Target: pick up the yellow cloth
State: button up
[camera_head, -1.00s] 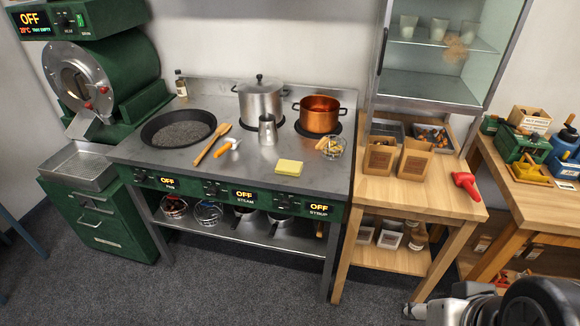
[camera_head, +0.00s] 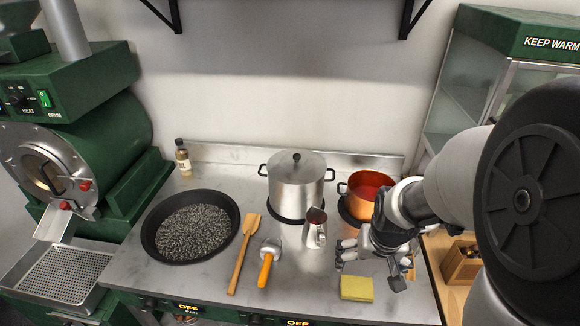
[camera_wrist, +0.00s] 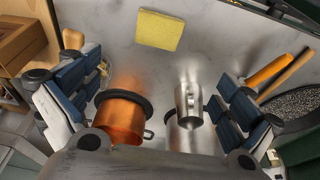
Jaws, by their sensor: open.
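The yellow cloth (camera_head: 356,288) is a small flat square lying on the steel worktop near its front edge. In the wrist view the cloth (camera_wrist: 159,30) shows at the top centre, beyond the fingertips. My gripper (camera_head: 368,270) is above the worktop, just behind and over the cloth, and apart from it. In the wrist view my gripper (camera_wrist: 158,88) has its two blue-padded fingers spread wide, with nothing held between them.
A copper pot (camera_head: 362,207), a lidded steel pot (camera_head: 296,182) and a steel jug (camera_head: 315,229) stand close behind. A wooden spatula (camera_head: 243,252), an orange-handled tool (camera_head: 266,268) and a black pan (camera_head: 190,226) lie to the left. A glass warming cabinet (camera_head: 468,88) stands at right.

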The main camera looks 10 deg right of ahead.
jog(key=b, duration=0.5)
send_over(358, 287)
jog(key=s, duration=0.1)
jog(key=f, duration=1.2)
jog(key=shift+a, duration=0.3)
jog(key=b+x, duration=0.2)
jog(key=x, duration=0.3)
jog(key=shift+s+f, duration=0.15)
jog(key=c, duration=1)
